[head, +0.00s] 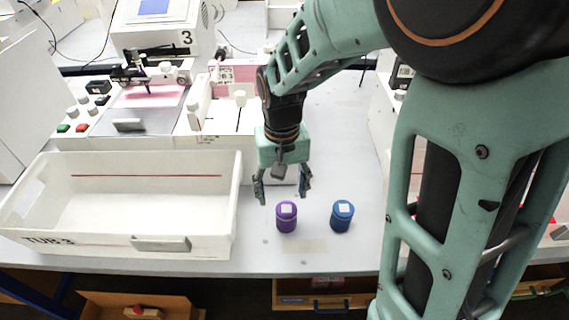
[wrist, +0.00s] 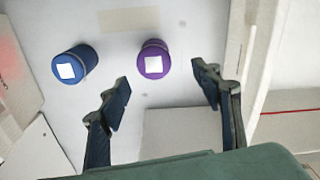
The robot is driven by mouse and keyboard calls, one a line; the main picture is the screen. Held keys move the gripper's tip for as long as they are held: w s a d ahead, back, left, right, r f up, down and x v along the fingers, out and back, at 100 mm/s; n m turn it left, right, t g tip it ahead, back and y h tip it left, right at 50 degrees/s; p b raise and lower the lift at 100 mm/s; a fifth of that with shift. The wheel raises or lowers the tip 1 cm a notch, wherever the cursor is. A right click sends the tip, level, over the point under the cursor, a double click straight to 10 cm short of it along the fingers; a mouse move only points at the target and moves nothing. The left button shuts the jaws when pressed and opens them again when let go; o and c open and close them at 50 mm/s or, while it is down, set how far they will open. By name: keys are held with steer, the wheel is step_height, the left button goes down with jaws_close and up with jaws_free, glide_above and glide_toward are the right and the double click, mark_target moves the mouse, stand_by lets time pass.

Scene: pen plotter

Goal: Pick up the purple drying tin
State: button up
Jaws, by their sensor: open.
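The purple drying tin (head: 286,218) is a small upright cylinder with a white label on its lid, standing on the light table near its front edge. In the wrist view the tin (wrist: 153,60) lies ahead of and between the two fingers, apart from both. My gripper (head: 282,192) is open and empty, just above and behind the tin in the head view. In the wrist view my gripper (wrist: 162,80) shows its two dark fingers spread wide.
A blue tin (head: 342,217) with a white label stands to the right of the purple one; it also shows in the wrist view (wrist: 75,64). A white tub (head: 205,248) stands to the left. Plotter machines (head: 150,100) stand behind. The table's front edge is close.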

mark_target(286, 209)
steer(key=shift+f, duration=0.9)
steer(key=f, duration=0.2)
steer(key=d+f, duration=0.1)
steer(key=f, duration=0.1)
steer(key=shift+s+f, duration=0.15)
steer(key=shift+s, duration=0.05)
steer(key=shift+f, duration=0.5)
steer(key=shift+w, duration=0.1)
steer(key=c, duration=1.3)
